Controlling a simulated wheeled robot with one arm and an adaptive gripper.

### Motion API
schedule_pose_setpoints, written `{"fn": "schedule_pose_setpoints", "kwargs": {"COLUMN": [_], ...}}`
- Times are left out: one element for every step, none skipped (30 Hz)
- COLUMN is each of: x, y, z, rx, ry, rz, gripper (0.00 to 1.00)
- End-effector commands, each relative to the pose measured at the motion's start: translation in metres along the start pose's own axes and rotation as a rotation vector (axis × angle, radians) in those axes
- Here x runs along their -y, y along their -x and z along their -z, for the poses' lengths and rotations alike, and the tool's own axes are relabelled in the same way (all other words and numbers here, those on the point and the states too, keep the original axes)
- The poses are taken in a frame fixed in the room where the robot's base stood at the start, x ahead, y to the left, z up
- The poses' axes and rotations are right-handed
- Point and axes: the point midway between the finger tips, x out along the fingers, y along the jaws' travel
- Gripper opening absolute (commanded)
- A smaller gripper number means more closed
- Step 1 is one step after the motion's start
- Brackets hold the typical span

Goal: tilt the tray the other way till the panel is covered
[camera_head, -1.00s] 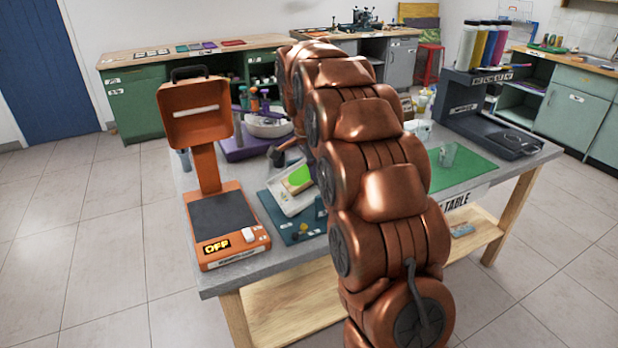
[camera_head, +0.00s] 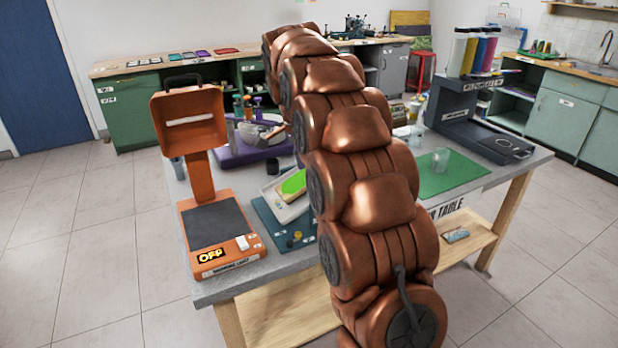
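A pale tray (camera_head: 287,212) lies on a dark teal mat (camera_head: 272,226) at the front middle of the table, its right part hidden behind my arm. In it is a panel-like piece (camera_head: 293,183) with a bright green face and a light edge. The green shows openly; I cannot tell whether the tray is tilted. My copper arm rises through the middle of the picture and bends away towards the back.
An orange lamp stand (camera_head: 209,238) marked OFF stands at the left front. Right of my arm are a green mat (camera_head: 455,172), a clear cup (camera_head: 440,160) and a dark bottle rack (camera_head: 470,125).

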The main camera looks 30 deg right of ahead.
Motion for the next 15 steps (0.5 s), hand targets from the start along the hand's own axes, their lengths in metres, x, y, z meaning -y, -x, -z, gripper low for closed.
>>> {"fn": "schedule_pose_setpoints", "kwargs": {"x": [0.001, 0.001, 0.002, 0.002, 0.001, 0.001, 0.001, 0.001, 0.002, 0.002, 0.001, 0.001, 0.001, 0.001, 0.001], "y": [0.007, 0.011, 0.017, 0.021, 0.024, 0.028, 0.032, 0.035, 0.041, 0.044, 0.047, 0.051, 0.053, 0.056, 0.059], "z": [0.0, 0.0, 0.0, 0.0, 0.0, 0.0, 0.0, 0.0, 0.0, 0.0, 0.0, 0.0, 0.0, 0.0, 0.0], "rx": [0.0, -0.001, -0.001, -0.002, -0.001, -0.001, -0.001, -0.001, -0.002, -0.002, -0.002, -0.001, -0.001, -0.002, -0.002], "ry": [0.0, 0.0, 0.0, 0.0, 0.0, 0.0, 0.0, 0.0, 0.0, -0.001, -0.001, -0.001, 0.0, 0.0, -0.001], "rz": [0.001, 0.002, 0.005, 0.006, 0.004, 0.001, 0.0, 0.002, 0.005, 0.005, 0.004, 0.002, 0.001, 0.002, 0.004], "gripper": [0.55, 0.55, 0.55, 0.55, 0.55, 0.55, 0.55, 0.55, 0.55, 0.55, 0.55, 0.55, 0.55, 0.55, 0.55]}}
